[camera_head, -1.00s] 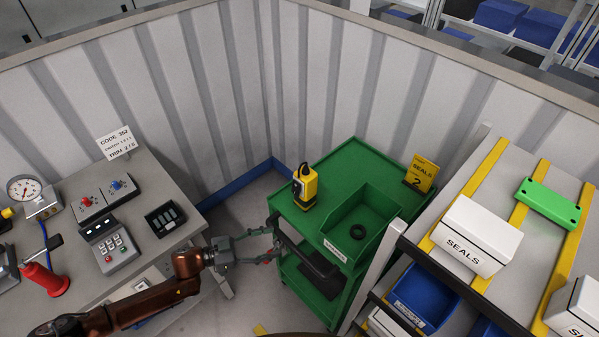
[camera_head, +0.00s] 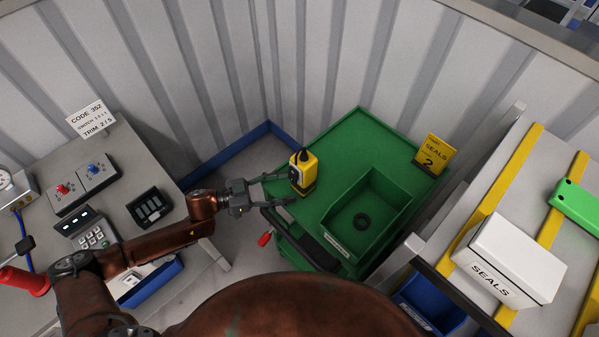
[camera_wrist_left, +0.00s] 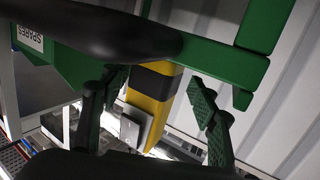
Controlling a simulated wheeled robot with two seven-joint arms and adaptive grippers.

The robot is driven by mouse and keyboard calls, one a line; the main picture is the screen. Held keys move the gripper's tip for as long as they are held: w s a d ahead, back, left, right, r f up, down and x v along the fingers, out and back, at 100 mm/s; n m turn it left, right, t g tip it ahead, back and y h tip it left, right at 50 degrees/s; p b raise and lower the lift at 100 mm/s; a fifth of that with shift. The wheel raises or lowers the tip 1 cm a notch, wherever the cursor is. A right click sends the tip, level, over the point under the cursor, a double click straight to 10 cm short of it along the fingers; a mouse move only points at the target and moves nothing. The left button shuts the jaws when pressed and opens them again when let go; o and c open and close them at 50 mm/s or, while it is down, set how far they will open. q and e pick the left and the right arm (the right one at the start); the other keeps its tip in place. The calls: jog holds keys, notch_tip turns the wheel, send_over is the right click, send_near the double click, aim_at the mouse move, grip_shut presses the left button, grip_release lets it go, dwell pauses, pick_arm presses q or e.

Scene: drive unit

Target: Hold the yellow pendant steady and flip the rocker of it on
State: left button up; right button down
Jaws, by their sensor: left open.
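The yellow pendant (camera_head: 304,169) with a black top and dark base stands upright on the left edge of the green cart (camera_head: 345,140). In the left wrist view the pendant (camera_wrist_left: 152,92) shows a black band and a pale plate (camera_wrist_left: 136,125) on one face. I cannot make out the rocker's position. My left gripper (camera_head: 284,188) is open and empty at the cart's left edge, its fingers pointing at the pendant. In the wrist view the pendant appears between the open fingers (camera_wrist_left: 150,112); I cannot tell whether they touch it. My right gripper is out of view.
The cart's black handle (camera_head: 300,240) lies just below my left gripper. A bench with controls (camera_head: 85,180) is at left, a shelf with a white box (camera_head: 508,258) at right.

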aim_at(293, 185)
pick_arm(q)
jog(key=x, duration=0.3)
jog(key=shift+d, duration=0.25)
jog(key=shift+w+d, duration=0.15)
jog(key=shift+d, duration=0.45)
jog(key=shift+w+d+f, duration=0.1)
jog(key=shift+d, duration=0.1)
jog(key=c, duration=0.8)
grip_shut()
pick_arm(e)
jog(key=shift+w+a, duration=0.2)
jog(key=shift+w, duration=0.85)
